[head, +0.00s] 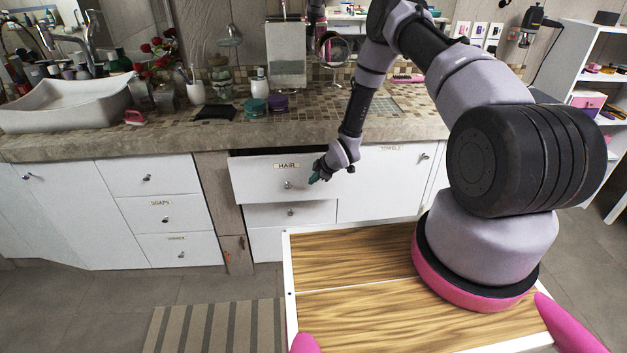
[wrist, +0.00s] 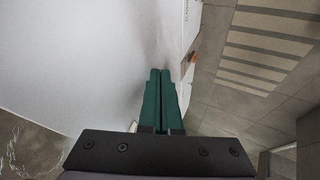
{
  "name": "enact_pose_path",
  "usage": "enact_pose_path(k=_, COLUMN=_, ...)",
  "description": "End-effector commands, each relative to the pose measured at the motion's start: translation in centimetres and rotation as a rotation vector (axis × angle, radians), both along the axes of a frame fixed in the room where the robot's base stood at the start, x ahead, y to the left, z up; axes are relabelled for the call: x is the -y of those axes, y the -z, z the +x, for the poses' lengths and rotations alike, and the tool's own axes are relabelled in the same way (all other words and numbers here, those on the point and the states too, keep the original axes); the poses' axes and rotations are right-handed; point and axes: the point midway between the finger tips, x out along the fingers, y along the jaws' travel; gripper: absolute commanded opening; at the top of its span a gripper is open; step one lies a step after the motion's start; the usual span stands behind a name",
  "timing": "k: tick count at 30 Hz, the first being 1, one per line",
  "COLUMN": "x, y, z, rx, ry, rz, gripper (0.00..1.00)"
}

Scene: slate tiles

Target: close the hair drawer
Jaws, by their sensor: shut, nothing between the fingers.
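The hair drawer (head: 262,181) is a white drawer front with a "HAIR" label and a small round knob, under the counter in the head view. It stands out from the cabinet, with a dark gap above its top edge. My gripper (head: 314,179) is at the right part of the drawer front, to the right of the knob. In the wrist view my gripper's green fingers (wrist: 160,100) are together and hold nothing. A white panel (wrist: 80,60), likely the drawer front, fills the left of that view. I cannot tell whether the fingertips touch it.
Below is another white drawer (head: 310,212) with a knob. The "TOWELS" door (head: 380,185) is to the right. The counter (head: 230,132) above holds bottles and jars. A striped rug (head: 215,325) lies on the tiled floor.

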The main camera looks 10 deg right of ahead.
Motion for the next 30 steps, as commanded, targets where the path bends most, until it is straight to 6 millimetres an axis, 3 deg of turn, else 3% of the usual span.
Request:
enact_pose_path(k=7, x=0.0, y=0.0, z=0.3, rx=0.001, ry=0.000, rz=0.001, gripper=0.00)
enact_pose_path(k=16, x=0.2, y=0.0, z=4.6, rx=0.001, ry=0.000, rz=0.000, gripper=0.00)
enact_pose_path(k=30, x=0.1, y=0.0, z=4.6, rx=-0.001, ry=-0.001, rz=0.000, gripper=0.00)
